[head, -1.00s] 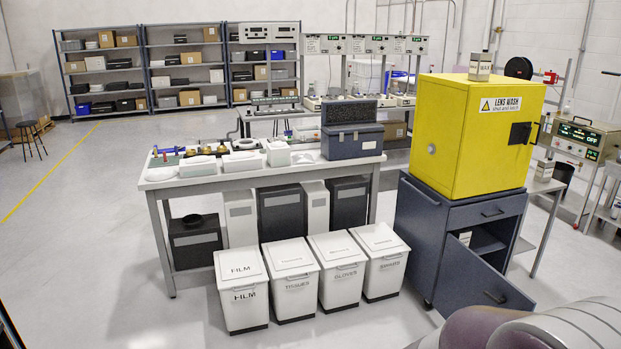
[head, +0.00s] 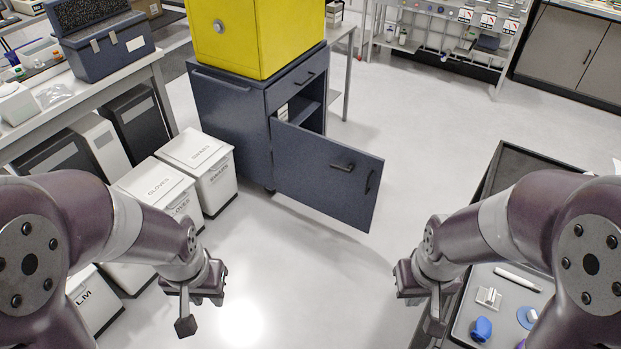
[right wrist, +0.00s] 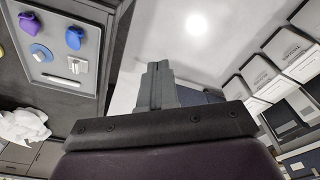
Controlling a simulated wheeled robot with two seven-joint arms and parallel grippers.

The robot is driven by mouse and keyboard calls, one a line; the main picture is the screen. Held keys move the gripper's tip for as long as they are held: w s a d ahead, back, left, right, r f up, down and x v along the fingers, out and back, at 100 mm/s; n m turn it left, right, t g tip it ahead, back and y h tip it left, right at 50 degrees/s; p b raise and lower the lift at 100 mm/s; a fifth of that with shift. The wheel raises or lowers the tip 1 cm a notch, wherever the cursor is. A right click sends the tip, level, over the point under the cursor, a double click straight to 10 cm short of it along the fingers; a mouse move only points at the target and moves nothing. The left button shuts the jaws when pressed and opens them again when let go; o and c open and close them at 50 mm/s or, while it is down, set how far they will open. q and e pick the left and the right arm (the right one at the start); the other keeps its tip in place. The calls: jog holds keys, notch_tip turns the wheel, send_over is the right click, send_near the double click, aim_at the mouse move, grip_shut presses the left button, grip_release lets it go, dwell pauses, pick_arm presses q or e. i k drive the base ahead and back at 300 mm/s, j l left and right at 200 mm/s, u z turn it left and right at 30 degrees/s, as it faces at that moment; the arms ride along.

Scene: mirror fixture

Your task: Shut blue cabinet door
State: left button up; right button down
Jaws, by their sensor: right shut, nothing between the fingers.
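The blue cabinet (head: 230,112) stands at the upper middle of the head view. Its lower door (head: 310,178) stands wide open, swung out to the right, with a dark handle (head: 369,181) near its free edge. The opening behind it shows part of a shelf. The drawer above looks shut. My left gripper (head: 185,326) hangs low at the left, apart from the door, and looks shut and empty. My right gripper (head: 433,324) is low at the right, apart from the door. Its fingers are together and empty in the right wrist view (right wrist: 157,88).
A yellow LENS WASH box (head: 255,35) sits on the cabinet. White bins (head: 203,160) and a workbench (head: 110,90) stand left of it. A dark table with a grey tray (head: 490,310) of small items is at the right. Bare floor (head: 310,285) lies between my arms.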

aim_at(303, 158)
jog(key=i+j+z, duration=0.15)
jog(key=i, duration=0.4)
jog(key=i+j+z, duration=0.1)
jog(key=i, duration=0.4)
jog(key=i+j+z, duration=0.15)
jog(key=i+j, duration=0.15)
jog(key=i, duration=0.2)
jog(key=i+j+z, duration=0.1)
jog(key=i+j, duration=0.2)
jog(key=i, duration=0.2)
